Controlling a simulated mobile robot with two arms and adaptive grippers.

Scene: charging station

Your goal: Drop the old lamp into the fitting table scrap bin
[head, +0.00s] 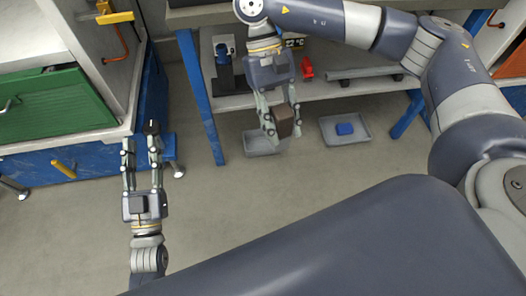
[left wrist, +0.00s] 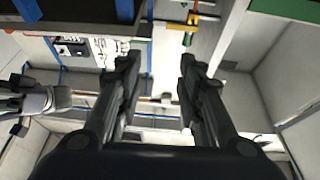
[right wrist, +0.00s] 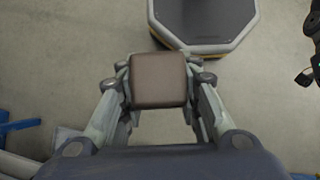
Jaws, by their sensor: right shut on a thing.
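My right gripper (head: 281,122) is shut on a brown block (head: 284,119), which I take to be the old lamp. The block also shows between the fingers in the right wrist view (right wrist: 158,80), held clear above the floor. A grey open bin (head: 262,146) stands on the floor under the table with blue legs, partly hidden behind the right gripper. I cannot tell whether the block is over this bin or in front of it. My left gripper (head: 141,142) is open and empty, beside the blue base of the cabinet at the left.
A grey tray (head: 357,137) with a blue block (head: 344,129) lies on the floor to the right of the bin. The lower shelf (head: 345,92) holds a red item (head: 306,69) and a dark device (head: 224,72). A green drawer (head: 58,104) is at the left.

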